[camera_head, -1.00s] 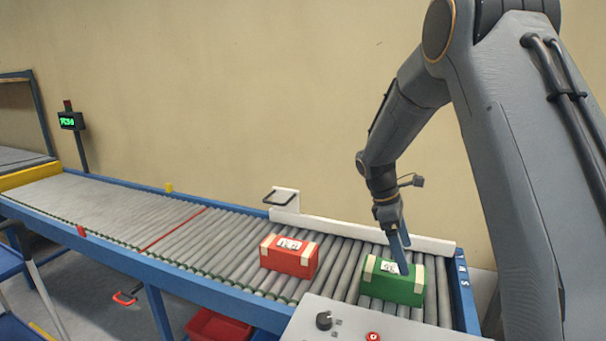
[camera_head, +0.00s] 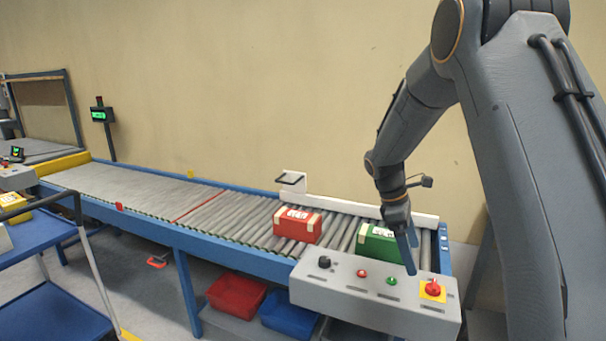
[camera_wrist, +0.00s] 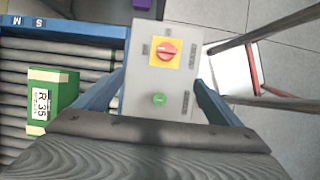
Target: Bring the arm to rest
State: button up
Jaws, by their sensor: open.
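My gripper (camera_head: 412,252) hangs pointing down in front of the conveyor, over the grey control panel (camera_head: 340,293) as the head camera sees it. Its jaws are open, and nothing shows between them but the panel below. In the wrist view the two blue fingers flank the panel (camera_wrist: 133,92). A green box (camera_head: 375,243) with tan corners sits on the rollers just left of and behind the gripper, apart from it. The green box also shows at the left of the wrist view (camera_wrist: 62,95), with a white label.
A red box (camera_head: 297,226) lies farther left on the roller conveyor (camera_head: 240,208). The panel carries a red knob on yellow (camera_head: 433,289) near the gripper. Red (camera_head: 236,296) and blue (camera_head: 288,315) bins stand below. A blue cart (camera_head: 48,240) is at the left.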

jog(key=s+a+f+m+y+b, duration=0.1)
jog(key=s+a+f+m+b, duration=0.2)
jog(key=s, duration=0.5)
jog(key=s+a+f+m+t+y+b, duration=0.1)
jog(key=s+a+f+m+b, duration=0.2)
jog(key=s+m, duration=0.3)
jog(key=s+a+f+m+y+b, duration=0.2)
jog(key=s+a+f+m+b, duration=0.1)
jog(key=s, duration=0.7)
jog(key=shift+s+m+t+b, duration=0.3)
jog(key=shift+m+t+b, duration=0.1)
jog(key=shift+m, duration=0.4)
jog(key=shift+d, duration=0.1)
